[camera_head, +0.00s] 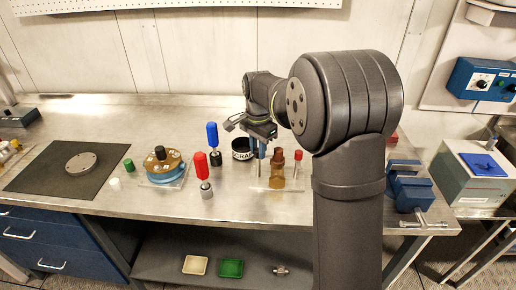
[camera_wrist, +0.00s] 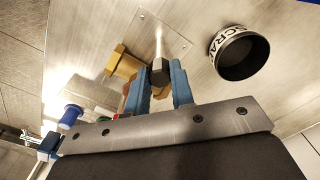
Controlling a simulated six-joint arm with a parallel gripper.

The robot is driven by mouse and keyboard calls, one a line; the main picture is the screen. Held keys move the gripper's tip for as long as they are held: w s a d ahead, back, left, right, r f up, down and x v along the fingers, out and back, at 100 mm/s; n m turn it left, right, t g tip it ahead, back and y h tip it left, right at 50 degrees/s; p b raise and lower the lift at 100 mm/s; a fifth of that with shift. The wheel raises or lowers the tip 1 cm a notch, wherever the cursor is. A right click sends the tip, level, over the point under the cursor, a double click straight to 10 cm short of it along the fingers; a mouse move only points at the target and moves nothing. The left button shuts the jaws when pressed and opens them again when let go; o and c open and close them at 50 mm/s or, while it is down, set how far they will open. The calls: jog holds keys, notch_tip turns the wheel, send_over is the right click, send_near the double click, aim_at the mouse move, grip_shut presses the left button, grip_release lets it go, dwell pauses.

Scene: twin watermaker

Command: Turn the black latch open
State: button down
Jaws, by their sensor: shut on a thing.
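The black latch (camera_wrist: 160,73) shows in the wrist view as a dark, faceted knob at the end of a silver rod. The rod rises over a square metal plate (camera_wrist: 178,38). My gripper (camera_wrist: 160,84) has its two blue fingers on either side of the knob and is shut on it. In the head view my gripper (camera_head: 260,150) points down over the fixture plate (camera_head: 262,185), beside a brass fitting (camera_head: 277,175). The latch is hard to make out there, partly hidden by the fingers.
A black cup labelled SCRAP (camera_head: 241,148) stands just left of my gripper. Red (camera_head: 201,168) and blue (camera_head: 212,134) handled tools stand further left, near a blue-based round fixture (camera_head: 163,172). A blue vise (camera_head: 408,187) sits at the right.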

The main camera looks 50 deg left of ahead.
jog(key=n, duration=0.8)
jog(key=shift+n, duration=0.3)
jog(key=n, duration=0.4)
jog(key=shift+n, duration=2.2)
jog(key=c, duration=1.2)
grip_release()
jog(key=shift+c, duration=0.2)
